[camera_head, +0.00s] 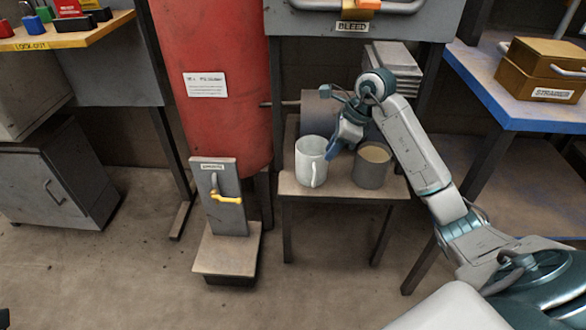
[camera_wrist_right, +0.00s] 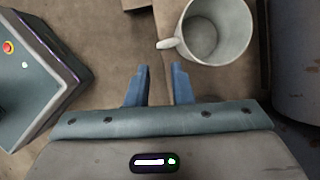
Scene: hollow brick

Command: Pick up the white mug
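The white mug (camera_head: 309,158) stands upright on a small table (camera_head: 296,189) in the head view, its handle toward the lower right. My right gripper (camera_head: 335,147) is just to the right of it, fingers pointing down. In the right wrist view the mug (camera_wrist_right: 218,35) is at the top right and looks empty. Its handle (camera_wrist_right: 170,43) reaches left, just beyond the tip of the right-hand finger. The right gripper (camera_wrist_right: 160,70) is open, with nothing between its two blue fingers. My left gripper is not in view.
A red tank (camera_head: 215,90) and a yellow-handled lever panel (camera_head: 222,200) stand to the left.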

